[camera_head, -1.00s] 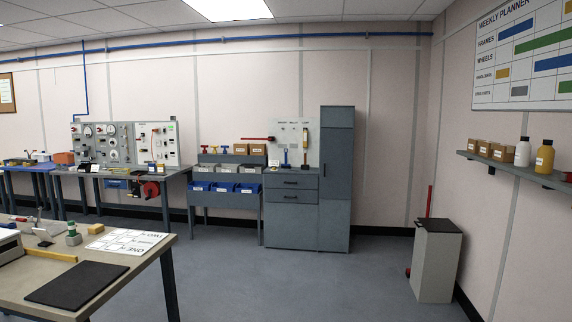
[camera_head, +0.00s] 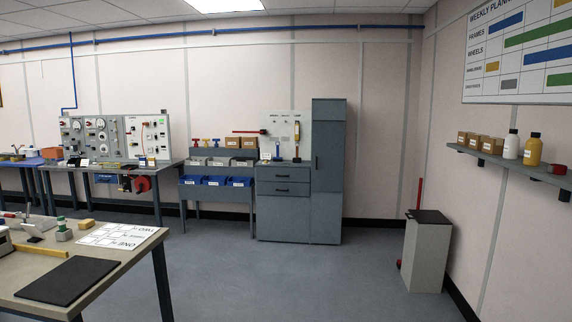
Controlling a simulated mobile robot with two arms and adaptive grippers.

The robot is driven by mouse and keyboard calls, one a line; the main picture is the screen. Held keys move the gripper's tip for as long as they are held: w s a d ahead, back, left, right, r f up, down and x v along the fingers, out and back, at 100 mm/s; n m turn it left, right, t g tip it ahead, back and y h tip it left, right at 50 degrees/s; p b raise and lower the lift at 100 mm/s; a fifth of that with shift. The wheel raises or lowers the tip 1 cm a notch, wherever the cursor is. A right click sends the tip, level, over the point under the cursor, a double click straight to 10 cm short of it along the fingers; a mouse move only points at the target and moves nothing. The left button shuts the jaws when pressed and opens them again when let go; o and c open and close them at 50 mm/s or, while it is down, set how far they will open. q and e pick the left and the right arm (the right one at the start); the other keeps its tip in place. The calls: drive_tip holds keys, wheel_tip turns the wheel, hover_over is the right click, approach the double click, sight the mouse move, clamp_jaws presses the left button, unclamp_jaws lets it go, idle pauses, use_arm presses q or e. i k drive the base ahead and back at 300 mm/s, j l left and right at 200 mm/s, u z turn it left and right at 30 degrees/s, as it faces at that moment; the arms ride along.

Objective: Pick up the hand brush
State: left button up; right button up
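I cannot make out a hand brush for certain. Small tools stand at the grey drawer cabinet (camera_head: 283,203) by the back wall: a blue-based upright tool (camera_head: 277,153) and a yellow-and-dark upright tool (camera_head: 297,135) in front of a pale tool board. A long red-handled tool (camera_head: 247,131) lies across the top of the bin rack beside it. These are too small to identify. Neither of my grippers is in view.
A worktable (camera_head: 140,255) with a black mat (camera_head: 68,281) fills the near left. A grey bin (camera_head: 426,255) stands at the right wall below a shelf (camera_head: 510,163). A workbench (camera_head: 85,168) stands at the back left. The middle floor is clear.

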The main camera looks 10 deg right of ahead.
sight(277, 158)
drive_tip(key=i, duration=5.75)
